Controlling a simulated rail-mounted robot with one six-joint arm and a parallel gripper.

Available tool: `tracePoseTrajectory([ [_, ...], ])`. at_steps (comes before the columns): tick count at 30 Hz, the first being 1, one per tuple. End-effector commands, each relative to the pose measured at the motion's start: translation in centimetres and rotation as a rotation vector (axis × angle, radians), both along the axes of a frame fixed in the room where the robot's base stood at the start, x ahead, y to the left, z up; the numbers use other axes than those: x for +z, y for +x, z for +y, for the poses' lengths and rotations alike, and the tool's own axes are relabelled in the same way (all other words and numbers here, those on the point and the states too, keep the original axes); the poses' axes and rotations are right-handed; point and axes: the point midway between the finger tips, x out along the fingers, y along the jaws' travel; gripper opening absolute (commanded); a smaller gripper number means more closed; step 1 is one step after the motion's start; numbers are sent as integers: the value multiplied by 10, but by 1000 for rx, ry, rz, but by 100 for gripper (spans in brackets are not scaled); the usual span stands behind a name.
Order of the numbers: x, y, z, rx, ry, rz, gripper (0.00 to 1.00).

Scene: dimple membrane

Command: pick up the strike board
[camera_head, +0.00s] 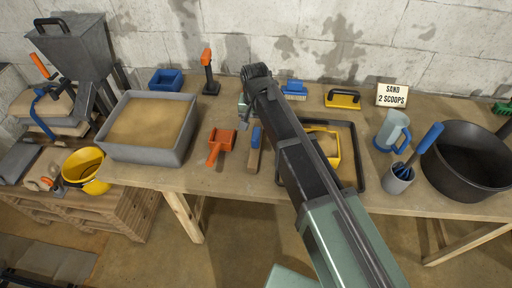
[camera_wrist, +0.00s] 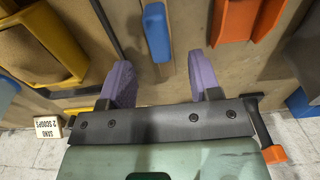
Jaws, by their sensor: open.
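The strike board appears to be the narrow wooden piece with a blue grip (camera_head: 256,138) on the table, between the orange scoop (camera_head: 221,144) and the black tray (camera_head: 356,130). In the wrist view its blue grip (camera_wrist: 156,32) shows at the top, beyond the fingertips; the wood there is hard to tell from the table. My gripper (camera_wrist: 161,78) is open, with two purple fingers apart and nothing between them. In the head view my gripper (camera_head: 243,108) is above the table, behind the strike board, and largely hidden by my arm.
A grey sand box (camera_head: 149,151) stands at left. An orange-handled tool (camera_head: 208,72), a blue brush (camera_head: 294,89) and a yellow float (camera_head: 343,98) stand along the back. A black tub (camera_head: 468,180) is at right.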

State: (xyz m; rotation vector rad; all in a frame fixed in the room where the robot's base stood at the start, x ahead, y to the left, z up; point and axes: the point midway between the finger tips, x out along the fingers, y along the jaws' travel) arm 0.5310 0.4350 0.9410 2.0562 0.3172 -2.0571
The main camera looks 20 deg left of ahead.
Motion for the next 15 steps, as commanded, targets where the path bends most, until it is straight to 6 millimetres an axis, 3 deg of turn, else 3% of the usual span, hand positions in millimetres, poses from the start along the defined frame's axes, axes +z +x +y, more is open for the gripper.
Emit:
tracePoseTrajectory([
  [1,-23,0,0,0,0,0,57],
  [2,-28,0,0,0,0,0,57],
  [9,-34,0,-1,1,0,0,57],
  [15,-73,3,-1,0,0,0,57],
])
